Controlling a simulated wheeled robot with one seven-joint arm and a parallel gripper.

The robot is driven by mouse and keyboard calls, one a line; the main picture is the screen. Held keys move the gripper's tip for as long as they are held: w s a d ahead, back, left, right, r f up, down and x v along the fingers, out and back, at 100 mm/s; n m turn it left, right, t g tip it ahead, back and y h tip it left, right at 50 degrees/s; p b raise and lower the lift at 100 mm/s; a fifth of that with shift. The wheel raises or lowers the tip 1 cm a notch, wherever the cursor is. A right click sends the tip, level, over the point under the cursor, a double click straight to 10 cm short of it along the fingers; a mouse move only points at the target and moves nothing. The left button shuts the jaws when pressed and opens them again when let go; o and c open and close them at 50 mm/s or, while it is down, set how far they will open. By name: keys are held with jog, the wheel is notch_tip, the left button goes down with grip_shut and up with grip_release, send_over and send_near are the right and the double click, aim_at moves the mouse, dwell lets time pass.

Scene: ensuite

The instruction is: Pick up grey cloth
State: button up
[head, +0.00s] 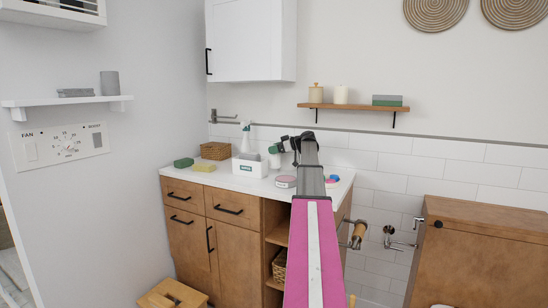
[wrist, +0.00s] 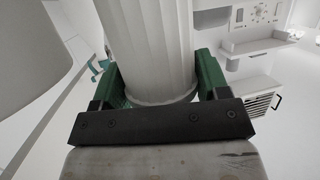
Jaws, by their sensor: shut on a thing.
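My gripper (wrist: 157,72) has green fingers, one on each side of a pale, ribbed, roughly cylindrical thing (wrist: 152,40), and is shut on it. I cannot tell from its look whether this is cloth. In the head view my gripper (head: 277,150) is above the counter, partly behind my arm, and a small white and green shape shows there. A grey, flat, folded-looking thing (head: 75,92) lies on the white wall shelf at the left, well apart from my gripper; it may be the grey cloth.
The white counter (head: 232,180) bears a white caddy (head: 249,167), a wicker basket (head: 215,150), a green block (head: 183,163), a yellow sponge (head: 203,167) and a pink round tin (head: 286,181). A grey cup (head: 109,84) stands on the white shelf (head: 60,101). A wooden shelf (head: 352,106) hangs behind.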

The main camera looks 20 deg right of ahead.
aim_at(275, 155)
jog(key=shift+f, duration=1.65)
jog(key=o, duration=0.7)
jog(key=shift+c, duration=0.2)
